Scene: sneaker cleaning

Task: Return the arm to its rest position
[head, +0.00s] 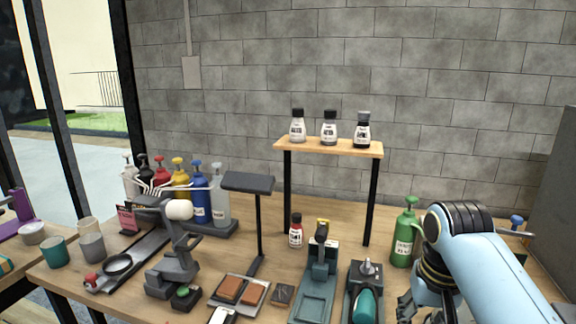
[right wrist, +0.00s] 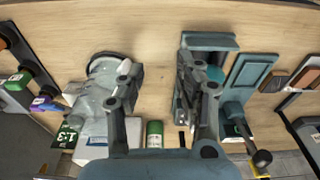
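My right arm (head: 480,250) comes in from the right of the head view, its light blue links bent down over the right part of the table. My right gripper (head: 424,308) is low at the bottom edge there, partly cut off. In the right wrist view my right gripper (right wrist: 158,85) has its two dark fingers spread wide apart. Bare wood shows between them and nothing is held. A grey shoe-like item (right wrist: 98,85) lies beside the left finger, partly hidden by it. My left arm and left gripper are in neither view.
The wooden table (head: 240,262) carries a green pump bottle (head: 405,235) near my right arm, a teal stand (head: 316,285), a lamp (head: 250,184) and several pump bottles (head: 200,195). A raised shelf (head: 345,148) holds 3 small bottles. A grey panel (head: 555,200) stands at the right.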

